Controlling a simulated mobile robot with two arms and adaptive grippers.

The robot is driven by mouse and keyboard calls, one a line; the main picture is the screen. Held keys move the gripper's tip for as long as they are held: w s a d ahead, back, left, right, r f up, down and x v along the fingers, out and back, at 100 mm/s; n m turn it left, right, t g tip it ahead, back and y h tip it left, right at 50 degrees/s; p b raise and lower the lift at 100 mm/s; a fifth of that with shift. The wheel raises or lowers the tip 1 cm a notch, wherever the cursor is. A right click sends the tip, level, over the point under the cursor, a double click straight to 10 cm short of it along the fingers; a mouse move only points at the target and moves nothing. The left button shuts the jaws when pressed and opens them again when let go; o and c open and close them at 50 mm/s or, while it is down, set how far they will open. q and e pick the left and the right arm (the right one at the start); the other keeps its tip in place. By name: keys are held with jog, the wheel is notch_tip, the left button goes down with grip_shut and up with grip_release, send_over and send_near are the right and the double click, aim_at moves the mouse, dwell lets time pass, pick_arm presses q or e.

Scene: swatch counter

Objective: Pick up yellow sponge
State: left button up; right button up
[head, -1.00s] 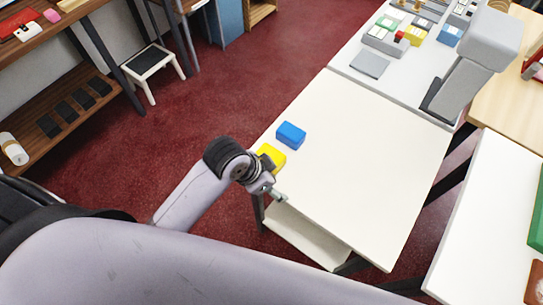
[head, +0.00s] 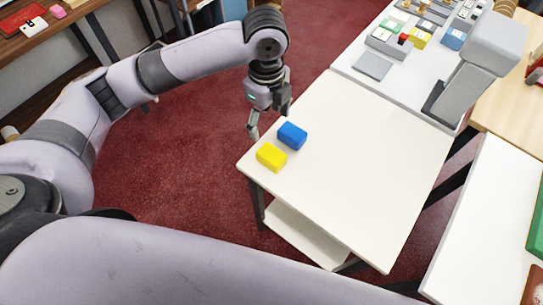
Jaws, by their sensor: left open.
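A yellow sponge (head: 271,157) lies on the near left corner of the white table (head: 350,170). A blue sponge-like block (head: 292,135) lies just behind it, a small gap apart. My left gripper (head: 268,126) hangs fingers down beside the table's left edge, up and left of the yellow sponge and near the blue block. It is open, and I see nothing between its fingers. It does not appear to touch either block. My right gripper is not in view.
Another white table (head: 490,220) stands at the right. The white table's middle and right are clear. Red carpet (head: 190,165) lies to the left.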

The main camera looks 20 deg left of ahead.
pick_arm(q)
jog(key=p, duration=0.2)
send_near(271, 154)
jog(key=f, duration=0.5)
jog(key=shift+s+a+f, duration=0.15)
jog(key=shift+s+a, duration=0.1)
jog(key=shift+a, duration=0.05)
jog(key=shift+d+f, duration=0.15)
jog(key=shift+f, duration=0.4)
jog(key=f, duration=0.1)
jog(key=f+p, duration=0.1)
jog(key=f, duration=0.2)
jog(key=shift+w+d+f, duration=0.15)
jog(key=shift+w+d, duration=0.1)
jog(key=shift+w, duration=0.05)
jog(key=c, duration=1.1)
notch_tip(271, 154, up, 20)
jog(key=shift+r+b, duration=0.1)
jog(key=shift+b, duration=0.95)
